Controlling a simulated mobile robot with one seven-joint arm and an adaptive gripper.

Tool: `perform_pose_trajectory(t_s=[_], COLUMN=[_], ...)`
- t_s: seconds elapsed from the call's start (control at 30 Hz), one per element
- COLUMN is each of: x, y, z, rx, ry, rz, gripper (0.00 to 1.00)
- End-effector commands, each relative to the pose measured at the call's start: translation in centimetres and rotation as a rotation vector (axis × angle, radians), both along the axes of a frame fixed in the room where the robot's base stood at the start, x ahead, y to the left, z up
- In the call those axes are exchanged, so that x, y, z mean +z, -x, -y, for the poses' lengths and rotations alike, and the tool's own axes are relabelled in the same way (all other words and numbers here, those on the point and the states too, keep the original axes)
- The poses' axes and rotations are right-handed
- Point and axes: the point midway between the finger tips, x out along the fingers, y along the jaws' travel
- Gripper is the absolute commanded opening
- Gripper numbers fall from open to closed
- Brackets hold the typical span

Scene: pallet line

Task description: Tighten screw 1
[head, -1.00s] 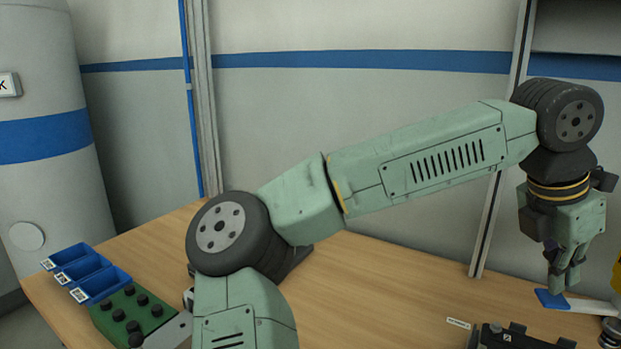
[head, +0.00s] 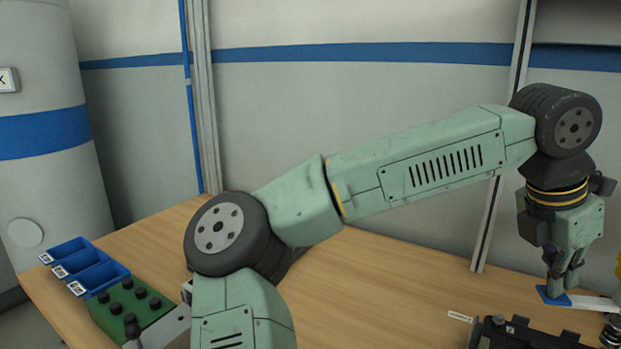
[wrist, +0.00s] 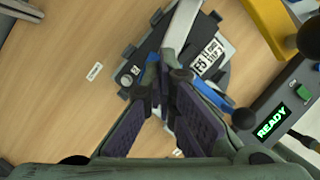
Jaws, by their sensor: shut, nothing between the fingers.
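My gripper (head: 563,290) points down at the right of the head view, with its fingertips at or just above a blue piece (head: 546,295). In the wrist view, the fingers (wrist: 164,78) come together over a dark fixture (wrist: 133,50) and are empty. The fixture carries a white printed label (wrist: 208,56) and a round feature (wrist: 127,80) near its left corner. A pale grey bar (wrist: 181,28) reaches over it towards the fingertips. I cannot make out screw 1; the fingers hide part of the fixture. Contact at the fingertips cannot be told.
A device with a green READY display (wrist: 271,122) and dark knobs stands at the right of the wrist view. A yellow part (wrist: 267,22) is at top right. Blue bins (head: 85,268) and a green button box (head: 130,307) sit at the left. The wooden table (head: 370,290) is clear mid-span.

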Motion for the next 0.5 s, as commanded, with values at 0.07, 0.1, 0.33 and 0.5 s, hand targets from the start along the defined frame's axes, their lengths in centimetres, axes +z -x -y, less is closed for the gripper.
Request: perform_pose_trajectory(t_s=[0.07,0.1,0.33,0.5], x=[-0.6,-0.8,-1.7,-2.4], y=[0.0,0.0,0.0,0.0], z=[0.0,0.0,-0.1,-0.1], rx=[0.001,0.001,0.000,0.000], ry=[-0.002,-0.002,-0.003,-0.004], rz=[-0.001,-0.001,0.000,-0.001], gripper=[0.00,0.00,0.00,0.00])
